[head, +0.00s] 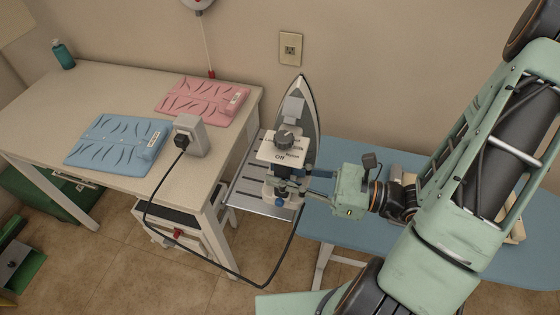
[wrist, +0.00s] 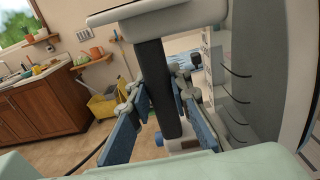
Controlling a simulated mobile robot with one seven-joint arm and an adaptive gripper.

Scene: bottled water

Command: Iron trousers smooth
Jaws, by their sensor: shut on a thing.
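The iron (head: 310,108) is upright, its metal soleplate to the back and its tip up. Its dial (head: 284,138) sits by a label reading "Off". My gripper (head: 290,184) is shut on the iron's dark handle, which shows between the blue finger pads in the wrist view (wrist: 158,85). The iron is at a slatted metal rest (head: 245,190); I cannot tell whether it touches it. Blue folded trousers (head: 120,142) and pink folded trousers (head: 205,100), both with dark crease marks, lie on the white table (head: 60,105). The blue ironing board (head: 340,165) is partly hidden by my arm.
A grey box (head: 192,135) on the table's right edge has a black plug in it; its cord (head: 190,245) loops down and up toward the iron. A wall socket (head: 290,48) is behind. A green bottle (head: 64,54) stands at the table's back left.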

